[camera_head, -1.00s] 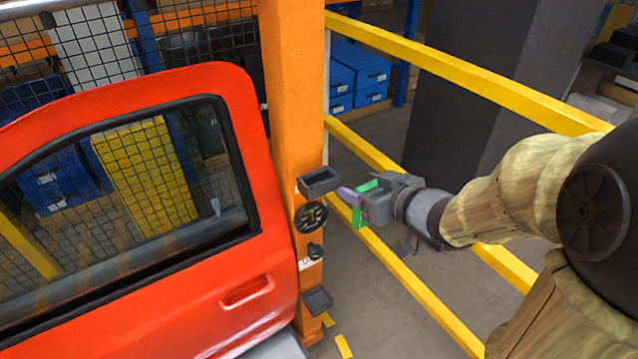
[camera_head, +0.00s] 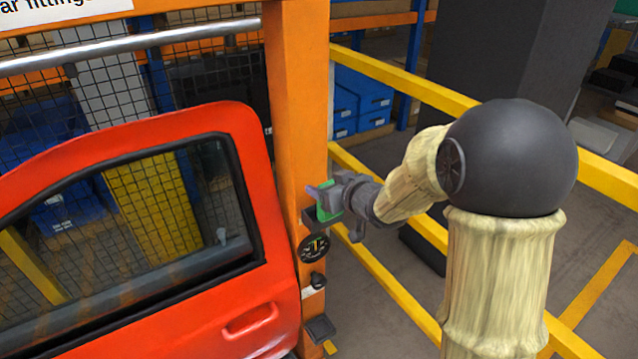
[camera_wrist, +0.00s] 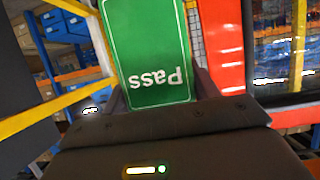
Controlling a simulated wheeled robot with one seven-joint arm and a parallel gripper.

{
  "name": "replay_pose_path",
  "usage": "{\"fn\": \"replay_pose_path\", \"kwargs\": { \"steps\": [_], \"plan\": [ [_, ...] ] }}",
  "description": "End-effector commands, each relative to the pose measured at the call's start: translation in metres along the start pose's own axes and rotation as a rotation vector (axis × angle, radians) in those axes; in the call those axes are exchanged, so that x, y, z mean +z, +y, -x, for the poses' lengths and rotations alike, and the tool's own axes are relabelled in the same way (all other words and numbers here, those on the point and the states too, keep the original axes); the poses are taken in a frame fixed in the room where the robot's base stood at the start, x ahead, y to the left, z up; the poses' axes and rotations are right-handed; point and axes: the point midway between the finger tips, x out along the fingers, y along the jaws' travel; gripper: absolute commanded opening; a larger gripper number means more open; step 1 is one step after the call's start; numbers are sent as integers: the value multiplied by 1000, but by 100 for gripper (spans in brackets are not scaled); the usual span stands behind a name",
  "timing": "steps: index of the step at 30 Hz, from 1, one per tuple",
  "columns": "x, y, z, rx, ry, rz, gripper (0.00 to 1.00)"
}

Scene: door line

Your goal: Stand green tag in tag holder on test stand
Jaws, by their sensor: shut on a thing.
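The green tag (camera_head: 328,205) is between the fingers of my gripper (camera_head: 322,198), which is shut on it. In the wrist view the tag (camera_wrist: 155,45) shows a white border and the word "Pass" upside down. My gripper is at the orange post, at the upper dark tray (camera_head: 315,222) fixed to it. The tag overlaps this tray in the head view; I cannot tell whether they touch. Which fitting is the tag holder is not clear, and the tray's inside is partly hidden by the gripper and tag.
The orange post (camera_head: 300,100) also carries a round dial (camera_head: 314,248), a black knob (camera_head: 318,281) and a lower dark tray (camera_head: 320,328). A red car door (camera_head: 190,310) stands close on the left. Yellow rails (camera_head: 400,85) run behind my arm on the right.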

Motion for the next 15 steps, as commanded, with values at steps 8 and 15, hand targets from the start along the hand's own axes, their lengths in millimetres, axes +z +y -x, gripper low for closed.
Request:
{"fn": "replay_pose_path", "kwargs": {
  "steps": [8, 15],
  "plan": [
    [-15, 0, -35, 0, -1, 0, 35],
    [-14, 0, -35, 1, 0, 0, 35]
  ]
}}
